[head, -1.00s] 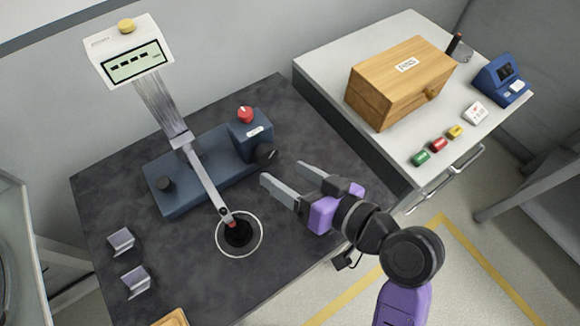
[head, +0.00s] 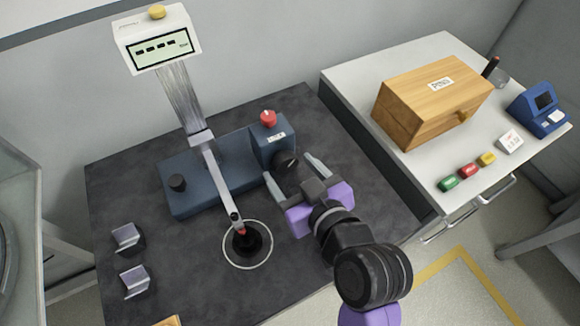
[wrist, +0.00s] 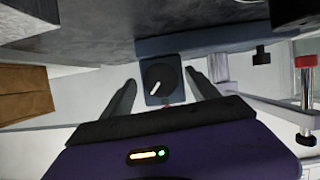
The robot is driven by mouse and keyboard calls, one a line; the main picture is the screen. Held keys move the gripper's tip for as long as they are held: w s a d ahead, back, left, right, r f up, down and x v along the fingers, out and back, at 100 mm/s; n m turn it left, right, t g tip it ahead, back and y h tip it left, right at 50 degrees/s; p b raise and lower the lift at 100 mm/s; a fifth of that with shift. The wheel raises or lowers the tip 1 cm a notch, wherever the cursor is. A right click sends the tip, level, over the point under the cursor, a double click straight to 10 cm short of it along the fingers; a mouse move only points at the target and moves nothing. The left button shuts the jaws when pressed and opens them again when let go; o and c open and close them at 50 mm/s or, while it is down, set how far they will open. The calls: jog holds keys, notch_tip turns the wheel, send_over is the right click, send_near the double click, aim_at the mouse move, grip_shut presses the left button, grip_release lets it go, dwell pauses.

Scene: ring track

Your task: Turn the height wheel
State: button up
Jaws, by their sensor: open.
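A blue instrument (head: 220,165) stands on the dark bench, with a black round knob (head: 286,161) on the side of its raised block. The knob has a white pointer line, seen in the wrist view (wrist: 160,82); it looks like the height wheel, but no label confirms this. My gripper (head: 289,168) is open and empty, facing the side knob. In the wrist view the knob shows between my fingers (wrist: 161,80), slightly beyond their tips; contact cannot be told.
A red knob (head: 268,118) tops the block. A slim silver arm (head: 217,180) reaches down to a black disc in a white ring (head: 247,265). A display (head: 158,45) stands behind. Two metal V-blocks (head: 128,238) are at left. A white table (head: 420,160) with a wooden box (head: 430,100) is at right.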

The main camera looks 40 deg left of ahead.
jog(key=shift+w+a+f, duration=0.15)
jog(key=shift+a, duration=0.25)
jog(key=c, duration=1.4)
jog(key=shift+o, duration=0.2)
jog(key=shift+w+d+m+g+y+p, duration=0.15)
jog(key=shift+m+g+y+p, duration=0.15)
jog(key=shift+m+g+p, duration=0.55)
jog(key=m+g+y, duration=0.1)
jog(key=m, duration=0.2)
jog(key=shift+m+g, duration=0.25)
jog(key=shift+g, duration=0.1)
